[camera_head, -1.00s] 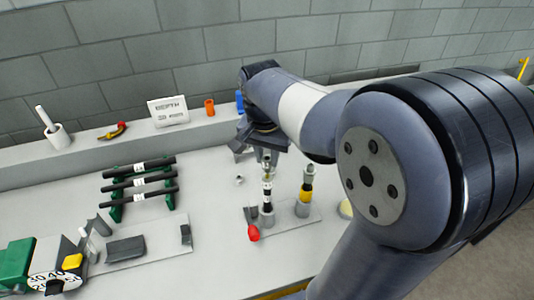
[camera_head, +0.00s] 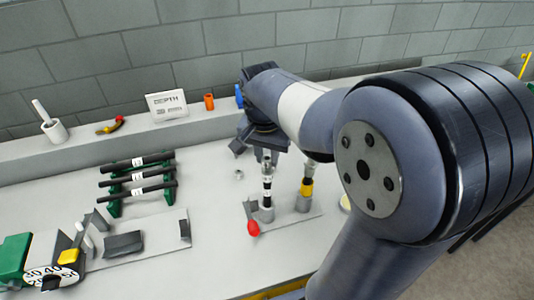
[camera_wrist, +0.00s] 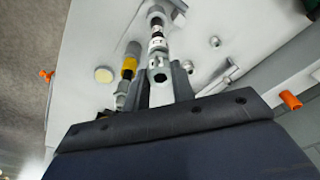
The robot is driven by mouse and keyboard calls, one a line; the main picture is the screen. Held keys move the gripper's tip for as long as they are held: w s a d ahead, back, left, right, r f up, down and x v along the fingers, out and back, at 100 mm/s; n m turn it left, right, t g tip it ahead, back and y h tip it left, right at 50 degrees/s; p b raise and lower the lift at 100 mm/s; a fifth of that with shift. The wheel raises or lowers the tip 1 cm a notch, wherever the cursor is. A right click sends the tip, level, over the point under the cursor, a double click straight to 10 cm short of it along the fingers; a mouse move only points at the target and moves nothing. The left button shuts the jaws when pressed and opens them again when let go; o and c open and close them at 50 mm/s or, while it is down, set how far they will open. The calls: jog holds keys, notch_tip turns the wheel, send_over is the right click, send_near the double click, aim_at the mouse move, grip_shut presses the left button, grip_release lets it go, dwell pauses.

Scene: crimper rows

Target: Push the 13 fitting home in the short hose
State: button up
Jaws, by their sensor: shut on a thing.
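The short hose (camera_head: 267,196) is black with white bands and stands upright in a grey clamp with a red knob (camera_head: 254,229). It shows in the wrist view with white lettered bands (camera_wrist: 156,44). A silver fitting (camera_wrist: 159,75) is in line with the hose's end, between the fingers of my gripper (camera_wrist: 162,88). My gripper (camera_head: 263,148) is above the hose in the head view, shut on the fitting. The number on the fitting cannot be read, and how deep it sits in the hose cannot be told.
A second hose with a yellow band (camera_head: 307,187) stands upright close to the right, with a fitting on top. A small silver part (camera_head: 239,174) lies to the left. Black hoses on a green rack (camera_head: 114,208), and a dial machine (camera_head: 54,276), are further left.

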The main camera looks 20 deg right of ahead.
jog(key=shift+f, duration=0.25)
jog(key=o, duration=1.1)
jog(key=shift+c, duration=0.2)
jog(key=shift+r, duration=0.2)
notch_tip(320, 180, up, 10)
jog(key=s, duration=0.1)
jog(key=shift+a+r, duration=0.25)
jog(key=shift+a, duration=0.2)
jog(key=f, duration=0.7)
jog(key=w+d+f, duration=0.1)
jog(key=f, duration=0.3)
jog(key=shift+r, duration=0.5)
jog(key=shift+r+p, duration=0.2)
jog(key=shift+p, duration=0.15)
